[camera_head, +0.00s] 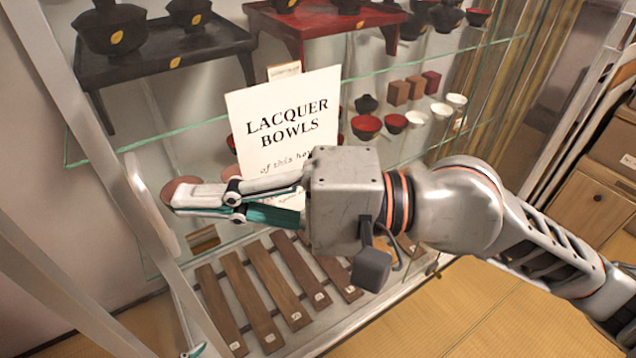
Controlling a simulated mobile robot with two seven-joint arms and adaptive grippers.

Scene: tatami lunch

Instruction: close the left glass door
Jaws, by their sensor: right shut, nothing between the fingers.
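The left glass door shows at the left of the head view as slanting metal frame bars with a pale, rounded upright handle (150,208). Its clear glass is hard to make out, so I cannot tell exactly how far it stands open. My right gripper (182,194) reaches in from the right across the cabinet front. Its fingers are shut and empty, pointing left, with the tips close beside the handle. I cannot tell whether they touch it.
The display cabinet holds black lacquer trays (160,45), a red stand (320,22) and small bowls (366,126). A "LACQUER BOWLS" sign (285,110) stands behind my gripper. Wooden strips (240,290) lie on the bottom shelf. Tatami floor (480,310) is clear in front; a wooden chest (590,205) stands right.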

